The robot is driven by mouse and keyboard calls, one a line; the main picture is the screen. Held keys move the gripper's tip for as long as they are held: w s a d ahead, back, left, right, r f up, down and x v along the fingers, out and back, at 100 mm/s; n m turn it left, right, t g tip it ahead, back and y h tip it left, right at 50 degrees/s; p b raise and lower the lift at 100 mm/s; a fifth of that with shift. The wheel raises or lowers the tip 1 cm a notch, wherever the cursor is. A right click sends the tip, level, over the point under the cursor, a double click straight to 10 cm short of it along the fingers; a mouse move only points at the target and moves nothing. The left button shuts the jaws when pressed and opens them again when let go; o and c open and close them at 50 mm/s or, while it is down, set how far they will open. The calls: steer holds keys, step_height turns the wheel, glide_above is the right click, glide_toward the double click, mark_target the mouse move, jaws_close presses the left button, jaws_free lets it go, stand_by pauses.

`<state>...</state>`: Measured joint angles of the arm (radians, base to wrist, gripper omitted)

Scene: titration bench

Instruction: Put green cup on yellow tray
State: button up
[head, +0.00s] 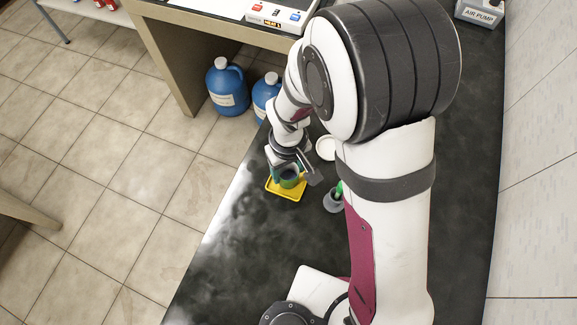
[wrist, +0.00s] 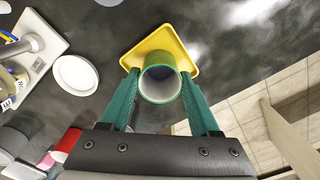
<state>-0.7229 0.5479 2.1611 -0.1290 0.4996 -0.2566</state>
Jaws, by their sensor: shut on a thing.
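The green cup (wrist: 158,96) is between the green fingers of my gripper (wrist: 160,103) in the wrist view, with its round opening facing the camera. In the head view the cup (head: 289,179) is over the yellow tray (head: 286,195), close to its surface. The yellow tray also shows behind the cup in the wrist view (wrist: 185,52). My gripper (head: 290,172) is shut on the cup. I cannot tell whether the cup's base touches the tray.
A white round dish (head: 326,148) lies on the dark bench (head: 250,250) beside the arm. A grey container with a green item (head: 333,203) stands right of the tray. Blue jugs (head: 227,88) stand on the floor. The bench in front of the tray is clear.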

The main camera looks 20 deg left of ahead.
steer(key=o, duration=1.1)
steer(key=shift+o, duration=0.3)
step_height(320, 180, up, 6)
